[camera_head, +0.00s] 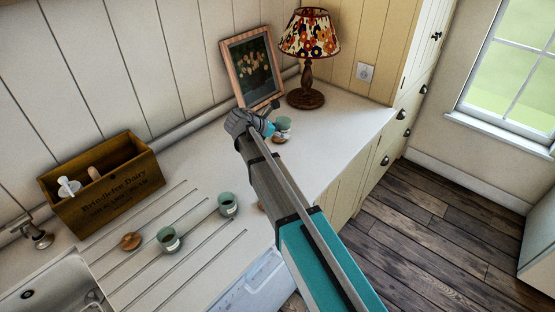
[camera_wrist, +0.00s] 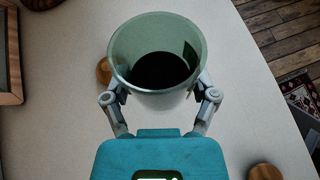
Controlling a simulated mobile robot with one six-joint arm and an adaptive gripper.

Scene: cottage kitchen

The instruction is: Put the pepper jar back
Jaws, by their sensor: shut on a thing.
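A pale green, lidless jar with dark contents is between the fingers of my gripper (camera_wrist: 160,105). The jar (camera_wrist: 124,72) is seen from above in the wrist view, upright or nearly so. My gripper is shut on its sides. In the head view my gripper (camera_head: 270,127) and the held jar (camera_head: 284,123) are over the counter in front of the lamp. I cannot read a label on it, nor tell whether its base touches the counter. Two similar jars, one at front left (camera_head: 168,241) and one nearer my arm (camera_head: 228,204), stand on the grooved counter.
A wooden crate (camera_head: 104,190) holding utensils stands at left, beside the sink (camera_head: 45,290). A round wooden lid (camera_head: 131,241) lies near the jars. A framed picture (camera_head: 253,68) and lamp (camera_head: 308,85) stand at the back. Counter (camera_head: 350,117) right of the gripper is clear.

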